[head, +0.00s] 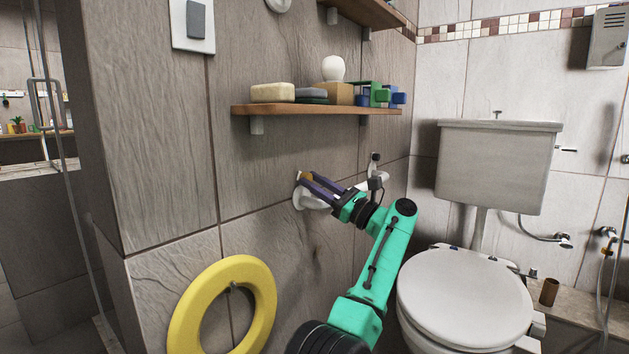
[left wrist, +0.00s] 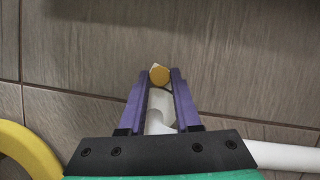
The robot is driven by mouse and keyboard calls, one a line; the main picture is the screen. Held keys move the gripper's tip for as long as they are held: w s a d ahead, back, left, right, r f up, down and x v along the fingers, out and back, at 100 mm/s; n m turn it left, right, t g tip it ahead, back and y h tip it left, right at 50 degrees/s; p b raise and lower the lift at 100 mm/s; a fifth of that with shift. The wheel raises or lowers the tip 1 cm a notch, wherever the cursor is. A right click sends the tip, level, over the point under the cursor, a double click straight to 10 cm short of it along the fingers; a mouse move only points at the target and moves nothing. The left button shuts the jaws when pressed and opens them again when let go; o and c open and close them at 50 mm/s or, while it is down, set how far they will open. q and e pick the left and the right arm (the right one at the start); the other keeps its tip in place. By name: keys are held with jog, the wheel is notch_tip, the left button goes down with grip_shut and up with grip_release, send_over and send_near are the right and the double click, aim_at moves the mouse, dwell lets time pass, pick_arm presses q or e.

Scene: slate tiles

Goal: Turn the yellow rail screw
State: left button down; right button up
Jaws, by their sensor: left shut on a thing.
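The yellow rail screw (head: 306,176) is a small round knob on the white rail's end mount (head: 302,199), against the tiled wall. In the left wrist view the screw (left wrist: 159,76) sits between the purple fingertips, in front of a white part of the rail (left wrist: 280,157). My left gripper (head: 303,178) is shut on the screw, its purple fingers reaching in from the right in the head view. The fingers hide part of the screw and mount in the head view. The screw's turn angle cannot be told. My right gripper is not in view.
A wooden shelf (head: 290,108) with soap and several small items juts out above my gripper. A yellow ring (head: 181,325) hangs on the wall below left. A toilet (head: 465,295) stands to the right. A glass panel edge is at far left.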

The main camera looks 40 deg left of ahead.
pick_arm(q)
jog(key=shift+f+n, duration=0.15)
jog(key=shift+n, duration=0.15)
dwell(0.4)
jog(key=c, duration=0.9)
grip_release()
